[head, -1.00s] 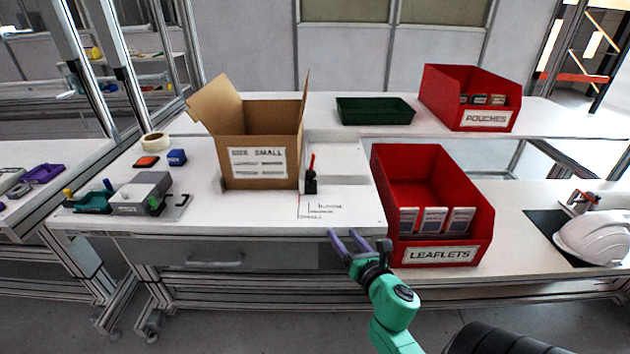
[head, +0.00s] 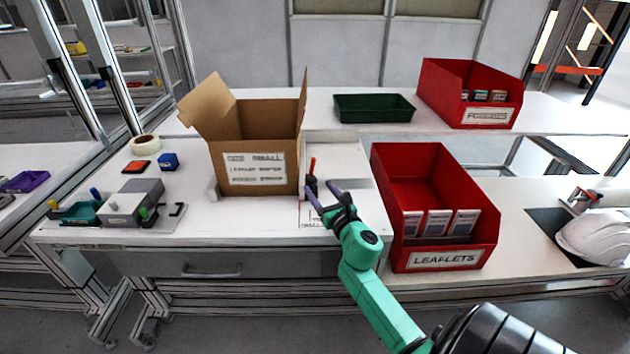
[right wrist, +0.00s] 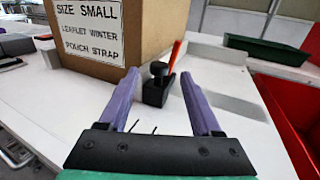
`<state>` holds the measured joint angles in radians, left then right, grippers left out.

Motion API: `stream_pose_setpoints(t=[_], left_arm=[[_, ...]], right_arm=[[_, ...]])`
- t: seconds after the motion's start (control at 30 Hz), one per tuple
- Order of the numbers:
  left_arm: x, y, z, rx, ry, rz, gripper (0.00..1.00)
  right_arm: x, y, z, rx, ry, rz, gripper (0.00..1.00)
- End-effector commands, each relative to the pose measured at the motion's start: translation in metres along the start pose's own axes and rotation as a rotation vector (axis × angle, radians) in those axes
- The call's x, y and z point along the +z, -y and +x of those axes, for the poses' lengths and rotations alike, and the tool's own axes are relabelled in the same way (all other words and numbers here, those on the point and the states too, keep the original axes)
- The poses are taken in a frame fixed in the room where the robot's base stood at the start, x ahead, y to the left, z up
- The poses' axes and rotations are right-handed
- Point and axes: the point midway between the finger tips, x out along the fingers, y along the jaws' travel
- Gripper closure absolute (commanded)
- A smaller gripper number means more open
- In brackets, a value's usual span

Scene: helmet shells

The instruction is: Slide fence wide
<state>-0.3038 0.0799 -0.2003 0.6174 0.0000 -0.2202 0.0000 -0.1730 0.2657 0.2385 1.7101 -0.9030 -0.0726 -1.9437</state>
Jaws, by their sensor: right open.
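The fence appears to be the pale upright piece (head: 337,160) on the white worktable, right of the cardboard box. A black clamp block with a knob and a red pointer (head: 312,180) stands at its left. My right gripper (head: 327,197) is open just in front of this block. In the right wrist view the black block (right wrist: 157,88) shows between the two purple fingers (right wrist: 160,105), apart from both, a little beyond their tips. Dark scale marks (right wrist: 143,129) lie on the table under the fingers. My left gripper is not in view.
The open cardboard box (head: 255,150), labelled SIZE SMALL, stands close left of the block. A red LEAFLETS bin (head: 395,235) is to the right. A green tray (head: 374,108) and red POUCHES bin (head: 470,90) are behind. A white helmet (head: 595,238) lies far right.

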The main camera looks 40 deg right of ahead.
Motion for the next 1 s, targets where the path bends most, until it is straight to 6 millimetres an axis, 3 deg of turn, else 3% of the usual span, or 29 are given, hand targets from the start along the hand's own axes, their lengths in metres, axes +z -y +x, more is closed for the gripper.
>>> stream_pose_setpoints(t=[0.1,0.2,0.47,0.5,0.6,0.67,1.0], left_arm=[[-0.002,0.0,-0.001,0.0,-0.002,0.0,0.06],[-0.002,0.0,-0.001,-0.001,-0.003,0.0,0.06],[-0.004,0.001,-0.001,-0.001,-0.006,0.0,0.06],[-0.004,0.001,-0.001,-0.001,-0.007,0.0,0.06],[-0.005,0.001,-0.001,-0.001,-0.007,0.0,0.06],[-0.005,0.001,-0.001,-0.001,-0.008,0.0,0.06],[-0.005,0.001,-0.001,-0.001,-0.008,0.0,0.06]], right_arm=[[0.001,0.0,0.024,0.0,0.002,0.001,0.35],[0.0,0.0,0.035,0.0,0.0,0.0,0.35],[-0.001,0.0,0.038,0.001,-0.001,0.0,0.35],[-0.001,0.0,0.038,0.001,-0.001,0.0,0.42],[-0.001,0.0,0.038,0.001,-0.001,0.0,0.8],[-0.001,0.0,0.037,0.001,-0.001,0.0,1.0],[-0.001,0.0,0.037,0.001,-0.001,0.001,1.0]])
